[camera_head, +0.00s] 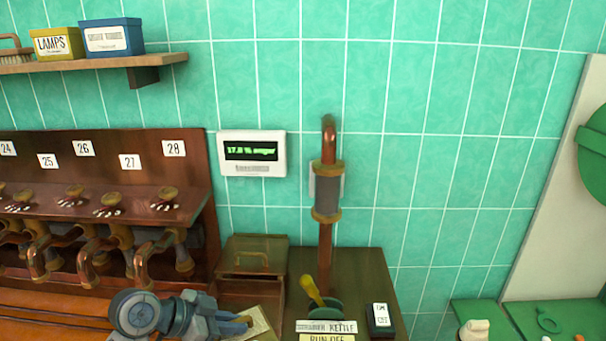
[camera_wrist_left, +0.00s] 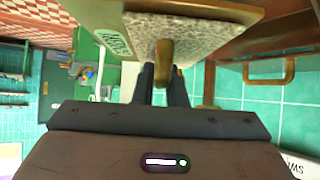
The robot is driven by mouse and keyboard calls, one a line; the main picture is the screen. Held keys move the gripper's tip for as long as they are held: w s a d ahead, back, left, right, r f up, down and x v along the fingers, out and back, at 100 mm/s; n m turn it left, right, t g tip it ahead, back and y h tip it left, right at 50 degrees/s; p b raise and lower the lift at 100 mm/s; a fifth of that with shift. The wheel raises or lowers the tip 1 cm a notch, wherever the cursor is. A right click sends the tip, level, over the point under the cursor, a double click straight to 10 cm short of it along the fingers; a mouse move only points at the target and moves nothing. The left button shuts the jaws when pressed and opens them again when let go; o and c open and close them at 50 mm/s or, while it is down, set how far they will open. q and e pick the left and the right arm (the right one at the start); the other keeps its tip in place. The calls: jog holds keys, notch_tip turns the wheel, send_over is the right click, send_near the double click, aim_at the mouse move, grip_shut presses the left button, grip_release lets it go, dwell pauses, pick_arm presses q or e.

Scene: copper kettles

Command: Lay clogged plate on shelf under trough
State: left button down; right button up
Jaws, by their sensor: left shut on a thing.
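My left gripper (camera_head: 238,322) is low in the head view, in front of the wooden counter. It is shut on the plate (camera_head: 262,324), which shows only as a cream edge there, cut by the frame's bottom. A long orange-brown copper surface (camera_head: 50,311) at the lower left may be the trough. I cannot make out a shelf under it. My right gripper is not in view.
Copper taps (camera_head: 95,240) line a numbered rack at the left. A wooden box (camera_head: 252,262), an upright copper pipe (camera_head: 327,235) and a dark small box (camera_head: 380,318) stand on the counter. Green items fill the lower right.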

pick_arm(q)
jog(key=shift+w+n+t+y, duration=0.5)
jog(key=shift+n+t, duration=0.3)
jog(key=shift+n, duration=0.3)
jog(key=n+t+y, duration=0.1)
jog(key=w+a+n+y, duration=0.1)
jog(key=n, duration=0.1)
jog(key=n+t+y, duration=0.1)
jog(key=shift+w+a+f+t, duration=0.15)
jog(key=shift+w+a+t, duration=0.15)
jog(key=shift+w+a, duration=0.1)
jog(key=a+n+y, duration=0.2)
jog(key=n, duration=0.1)
jog(key=a+n+t+y, duration=0.1)
jog(key=n+y, duration=0.1)
jog(key=shift+s+a+r, duration=0.15)
jog(key=shift+a+r, duration=0.05)
jog(key=shift+r, duration=0.2)
jog(key=shift+s+a+r+n+y, duration=0.15)
jog(key=shift+a+n+y, duration=0.35)
jog(key=shift+a+y, duration=0.1)
